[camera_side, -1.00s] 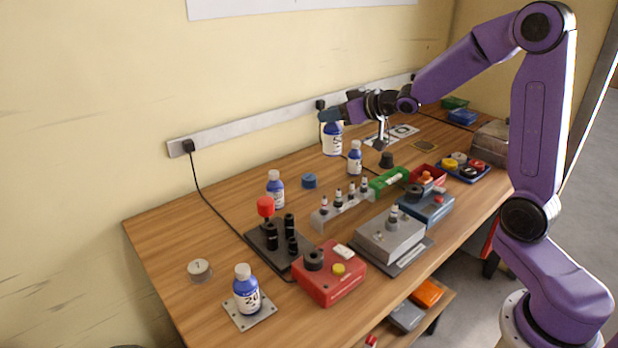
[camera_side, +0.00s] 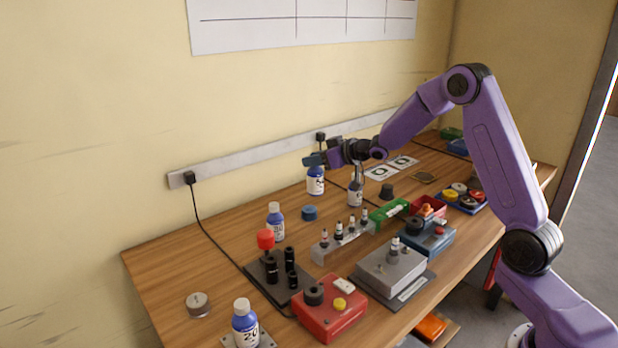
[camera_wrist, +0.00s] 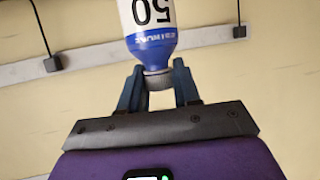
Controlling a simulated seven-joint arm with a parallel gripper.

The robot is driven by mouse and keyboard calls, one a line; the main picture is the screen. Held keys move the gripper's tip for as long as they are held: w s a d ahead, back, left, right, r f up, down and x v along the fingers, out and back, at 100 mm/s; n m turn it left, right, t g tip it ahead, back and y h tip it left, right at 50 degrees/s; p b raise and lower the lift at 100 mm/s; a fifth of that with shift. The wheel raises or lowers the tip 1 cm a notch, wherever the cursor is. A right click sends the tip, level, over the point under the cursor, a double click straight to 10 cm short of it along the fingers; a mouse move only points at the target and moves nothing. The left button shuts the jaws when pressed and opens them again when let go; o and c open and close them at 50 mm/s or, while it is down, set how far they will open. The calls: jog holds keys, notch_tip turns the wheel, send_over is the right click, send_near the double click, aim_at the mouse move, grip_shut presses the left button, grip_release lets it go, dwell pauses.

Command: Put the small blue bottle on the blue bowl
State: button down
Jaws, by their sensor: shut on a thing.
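My gripper (camera_side: 316,162) is shut on the cap of a blue bottle (camera_side: 316,181) with a white label. It holds the bottle upright, above the back of the table. In the wrist view the fingers (camera_wrist: 158,82) grip the pale cap, and the label of this bottle (camera_wrist: 150,22) reads 50. Similar blue bottles stand at left centre (camera_side: 275,222), right of the held one (camera_side: 355,190), and at the front left (camera_side: 245,326). No clear bowl shows; a short round blue piece (camera_side: 309,213) sits below the held bottle, and I cannot tell if it is the bowl.
A black stand with a red knob (camera_side: 265,239), a red box (camera_side: 330,312), a grey box (camera_side: 393,270) and a rack of small vials (camera_side: 343,240) fill the front and middle. A black cable (camera_side: 215,228) runs across the left. Bare wood lies at left.

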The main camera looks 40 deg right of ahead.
jog(key=w+f, duration=0.3)
jog(key=f, duration=0.3)
jog(key=shift+d+f, duration=0.2)
jog(key=shift+f, duration=0.15)
jog(key=shift+f, duration=0.1)
jog(key=c, duration=0.8)
grip_release()
